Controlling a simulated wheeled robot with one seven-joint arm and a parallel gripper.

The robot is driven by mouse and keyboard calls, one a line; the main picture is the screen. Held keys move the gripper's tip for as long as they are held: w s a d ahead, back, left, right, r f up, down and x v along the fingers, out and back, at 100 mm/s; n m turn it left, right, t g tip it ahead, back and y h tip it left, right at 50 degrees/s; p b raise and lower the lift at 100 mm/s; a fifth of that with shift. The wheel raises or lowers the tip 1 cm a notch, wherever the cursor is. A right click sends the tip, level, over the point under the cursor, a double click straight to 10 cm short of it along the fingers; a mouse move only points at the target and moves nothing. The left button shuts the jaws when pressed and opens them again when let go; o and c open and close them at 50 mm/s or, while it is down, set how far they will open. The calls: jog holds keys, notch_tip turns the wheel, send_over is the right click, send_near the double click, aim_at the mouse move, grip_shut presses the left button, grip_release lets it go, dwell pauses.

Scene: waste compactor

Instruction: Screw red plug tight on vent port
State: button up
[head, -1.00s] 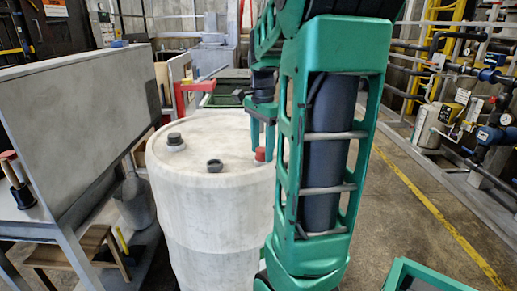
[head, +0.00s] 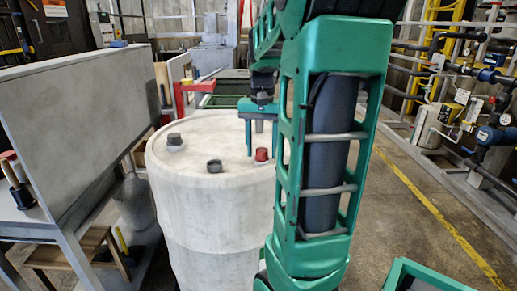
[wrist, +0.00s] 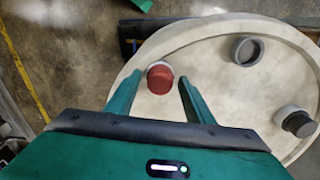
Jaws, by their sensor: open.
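The red plug (head: 261,155) sits on a pale raised port near the right side of the top of a white drum (head: 205,185). The wrist view shows the red plug (wrist: 160,79) with the pale port collar (wrist: 159,65) just behind it. How far it is screwed in cannot be told. My gripper (head: 264,143) is open above the drum top, pointing down. In the wrist view my gripper (wrist: 160,80) has one finger on each side of the plug, with a visible gap on both sides. It holds nothing.
A dark open ring (head: 215,166) and a dark-capped port (head: 174,140) are also on the drum top. A grey panel (head: 80,120) stands close on the left. A red bracket (head: 194,88) is behind the drum. Piping (head: 480,110) lines the right, beyond open floor.

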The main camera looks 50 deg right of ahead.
jog(key=n, duration=0.5)
jog(key=shift+n, duration=0.4)
jog(key=n, duration=0.5)
jog(key=shift+c, duration=0.6)
jog(key=c, duration=1)
jog(key=m, duration=0.5)
jog(key=shift+c, duration=0.2)
jog(key=m, duration=0.5)
